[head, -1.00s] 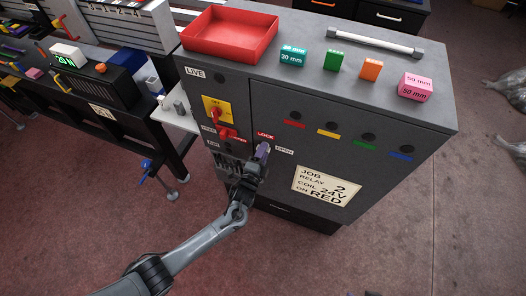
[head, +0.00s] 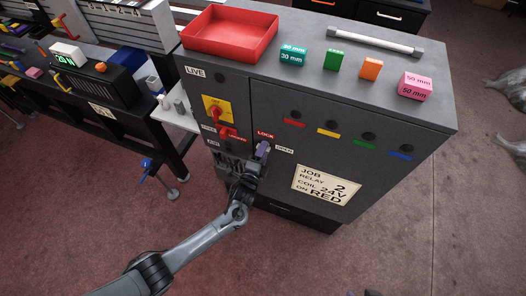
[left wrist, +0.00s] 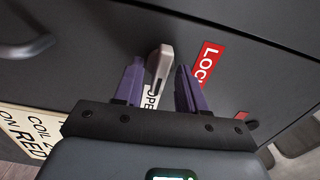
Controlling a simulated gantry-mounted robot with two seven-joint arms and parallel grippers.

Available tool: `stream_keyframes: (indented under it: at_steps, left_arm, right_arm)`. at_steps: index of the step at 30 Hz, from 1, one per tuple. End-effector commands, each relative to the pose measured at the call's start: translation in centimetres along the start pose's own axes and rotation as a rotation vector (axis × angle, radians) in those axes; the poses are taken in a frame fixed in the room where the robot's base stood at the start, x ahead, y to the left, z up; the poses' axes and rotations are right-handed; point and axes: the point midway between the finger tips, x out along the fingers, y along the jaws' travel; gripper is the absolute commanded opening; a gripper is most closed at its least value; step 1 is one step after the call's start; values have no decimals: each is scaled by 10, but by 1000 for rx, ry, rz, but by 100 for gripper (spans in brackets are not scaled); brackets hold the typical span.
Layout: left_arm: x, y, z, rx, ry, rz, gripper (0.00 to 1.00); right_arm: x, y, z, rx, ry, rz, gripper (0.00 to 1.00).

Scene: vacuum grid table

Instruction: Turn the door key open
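The door key is a pale grey upright tab (left wrist: 160,66) on the dark cabinet door in the left wrist view. My left gripper (left wrist: 160,88) has its two purple fingers on either side of the key, with the key nearer the left finger. A narrow gap shows on the right side; I cannot tell whether the left finger touches. The white OPEN label is partly hidden behind the key and fingers, and the red LOCK label is to the right. In the head view my left gripper (head: 262,150) is at the door between the LOCK and OPEN labels, hiding the key.
The grey cabinet (head: 300,90) carries a red tray (head: 232,58), coloured blocks and a bar on top. A yellow and red switch (head: 216,110) is left of the door. A door handle (left wrist: 28,45) shows in the left wrist view. A dark shape at the head view's bottom edge is unclear.

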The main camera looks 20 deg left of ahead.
Motion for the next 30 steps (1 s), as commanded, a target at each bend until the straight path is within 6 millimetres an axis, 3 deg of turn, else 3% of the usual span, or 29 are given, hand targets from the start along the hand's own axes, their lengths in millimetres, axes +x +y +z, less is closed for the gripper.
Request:
stream_keyframes:
  at_steps: [8, 22, 30]
  left_arm:
    - [-16, 0, 0, -1, 2, 1, 40]
    - [-91, 0, 0, 0, 1, 2, 40]
    - [-108, 0, 0, 0, 0, 0, 40]
  right_arm:
    - [-3, 0, -1, 2, 0, -1, 43]
    - [-9, 2, -3, -6, -1, 4, 43]
    - [-10, 2, -3, -8, -1, 6, 43]
